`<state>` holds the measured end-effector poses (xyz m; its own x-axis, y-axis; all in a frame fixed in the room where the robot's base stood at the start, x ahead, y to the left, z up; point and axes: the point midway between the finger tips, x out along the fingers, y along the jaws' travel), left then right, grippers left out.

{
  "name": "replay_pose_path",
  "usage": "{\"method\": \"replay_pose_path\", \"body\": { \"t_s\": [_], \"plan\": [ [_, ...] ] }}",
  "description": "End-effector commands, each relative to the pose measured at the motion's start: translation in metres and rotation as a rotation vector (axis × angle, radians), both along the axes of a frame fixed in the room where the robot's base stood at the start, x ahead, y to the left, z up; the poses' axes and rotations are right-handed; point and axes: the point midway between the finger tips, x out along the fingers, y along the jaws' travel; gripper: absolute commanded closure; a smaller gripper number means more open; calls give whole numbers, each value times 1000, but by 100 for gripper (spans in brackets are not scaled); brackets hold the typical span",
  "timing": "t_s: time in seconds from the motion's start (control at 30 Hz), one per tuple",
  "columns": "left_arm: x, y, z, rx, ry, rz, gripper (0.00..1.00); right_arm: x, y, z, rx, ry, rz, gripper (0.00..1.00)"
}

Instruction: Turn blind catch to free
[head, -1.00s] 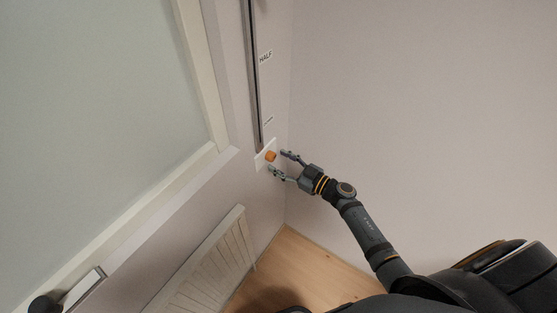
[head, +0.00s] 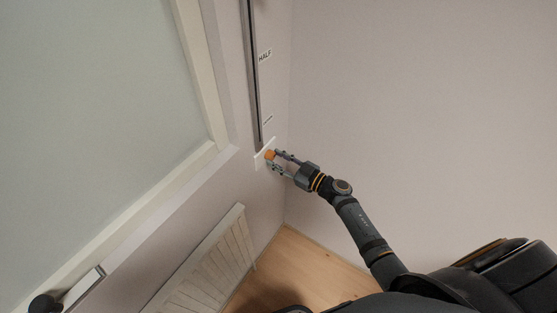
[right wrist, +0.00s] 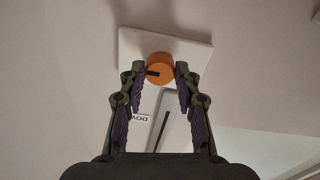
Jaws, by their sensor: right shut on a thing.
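The blind catch (head: 270,154) is an orange round knob on a white plate (head: 260,161) at the lower end of a vertical track on the wall. In the right wrist view the knob (right wrist: 159,67) shows a dark mark on its face, pointing left in the picture, and the white plate (right wrist: 196,52) lies behind it. My right gripper (head: 273,160) is shut on the knob, with one fingertip on each side. In the right wrist view the fingertips of the gripper (right wrist: 160,71) flank the knob. My left gripper is not in view.
The track (head: 253,90) runs up the wall beside a "HALF" label (head: 265,56). A window (head: 90,110) with a pale frame fills the left. A white radiator (head: 205,265) stands below. The wall at right is bare.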

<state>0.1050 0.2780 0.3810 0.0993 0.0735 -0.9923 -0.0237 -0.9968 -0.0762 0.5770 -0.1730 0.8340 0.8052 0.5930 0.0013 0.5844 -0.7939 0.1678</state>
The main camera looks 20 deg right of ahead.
Motion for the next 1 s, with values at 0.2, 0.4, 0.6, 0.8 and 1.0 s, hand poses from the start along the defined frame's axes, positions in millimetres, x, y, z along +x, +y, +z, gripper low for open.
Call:
{"method": "replay_pose_path", "body": {
  "t_s": [0.2, 0.4, 0.6, 0.8, 1.0],
  "plan": [
    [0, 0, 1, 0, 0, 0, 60, 0, 0, 0, -62, -47, 1, 99],
    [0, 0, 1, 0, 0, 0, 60, 0, 0, -1, -181, -141, 1, 99],
    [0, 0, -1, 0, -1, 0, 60, 1, -1, -1, -331, -257, 1, 99],
    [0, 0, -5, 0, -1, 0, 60, 1, -1, -2, -481, -374, 1, 99],
    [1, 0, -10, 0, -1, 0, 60, 1, -2, -2, -632, -491, 0, 99]
  ]
}}
